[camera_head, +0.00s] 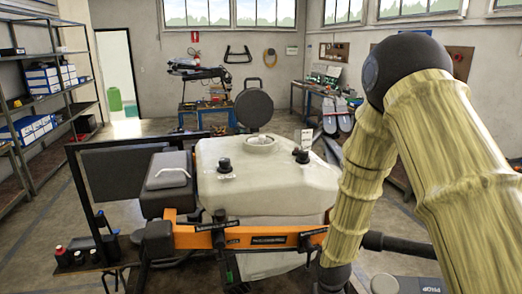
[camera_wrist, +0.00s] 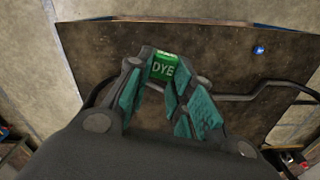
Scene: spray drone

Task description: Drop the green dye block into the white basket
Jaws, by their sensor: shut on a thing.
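The green block labelled "DYE" (camera_wrist: 162,70) is between the fingertips of my gripper (camera_wrist: 160,78), which is shut on it, in the wrist view. The block is held above a dark brown, worn board. In the head view my arm runs down the right side and the gripper is out of sight at the bottom edge. A white round rim (camera_head: 261,143) sits on top of the pale tank (camera_head: 275,182); it looks like the white basket in the filler opening, but its inside is hard to see. The black round lid (camera_head: 254,107) stands open behind it.
In the wrist view a black bar (camera_wrist: 245,97) runs beside the gripper, over the board (camera_wrist: 215,50).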

